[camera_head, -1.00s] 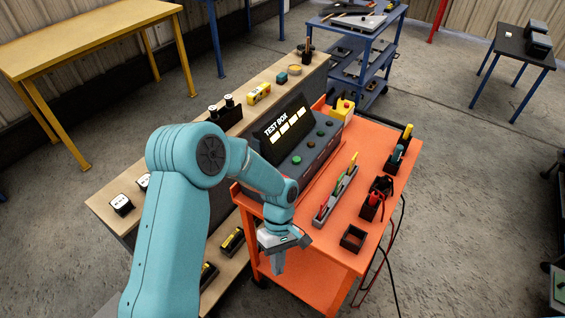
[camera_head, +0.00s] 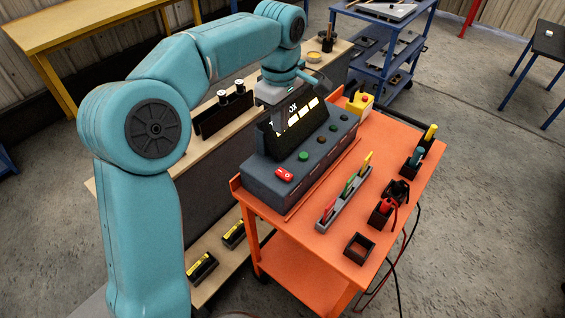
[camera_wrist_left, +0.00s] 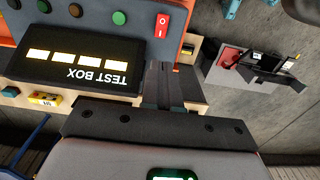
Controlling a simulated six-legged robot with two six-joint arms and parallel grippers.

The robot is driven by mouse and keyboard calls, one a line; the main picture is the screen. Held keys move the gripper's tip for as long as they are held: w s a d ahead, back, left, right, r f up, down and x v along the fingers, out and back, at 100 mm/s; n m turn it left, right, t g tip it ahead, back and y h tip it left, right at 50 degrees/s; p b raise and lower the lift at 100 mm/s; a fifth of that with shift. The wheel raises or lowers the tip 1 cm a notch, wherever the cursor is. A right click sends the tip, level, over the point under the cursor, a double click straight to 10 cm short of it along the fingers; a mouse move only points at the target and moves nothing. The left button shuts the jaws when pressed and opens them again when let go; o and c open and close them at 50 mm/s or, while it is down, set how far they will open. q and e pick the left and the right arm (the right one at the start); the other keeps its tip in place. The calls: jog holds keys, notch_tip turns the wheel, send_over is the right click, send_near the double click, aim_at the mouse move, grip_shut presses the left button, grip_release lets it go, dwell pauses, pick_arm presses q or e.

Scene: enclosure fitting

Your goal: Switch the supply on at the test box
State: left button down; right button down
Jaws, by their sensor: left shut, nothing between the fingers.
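The test box (camera_head: 262,180) is a dark grey console on the orange cart, with a raised panel showing lit pale bars. Its red rocker switch (camera_head: 284,174) is at the near left end of the sloped face, beside a row of round buttons. The switch, with white marks, also shows in the left wrist view (camera_wrist_left: 163,25); I cannot tell which side is pressed. My left gripper (camera_head: 279,125) is shut and empty, pointing down by the raised panel and hiding part of its lettering. Its fingers show in the wrist view (camera_wrist_left: 163,88), apart from the switch.
A wooden bench with a black block (camera_head: 222,115) stands behind the test box.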

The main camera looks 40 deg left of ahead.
aim_at(281, 172)
pick_arm(q)
notch_tip(281, 172, down, 14)
jog(key=shift+s, duration=0.15)
pick_arm(e)
jog(key=shift+s+r, duration=0.15)
jog(key=shift+s, duration=0.1)
dwell(0.3)
pick_arm(q)
jog(key=shift+d, duration=0.1)
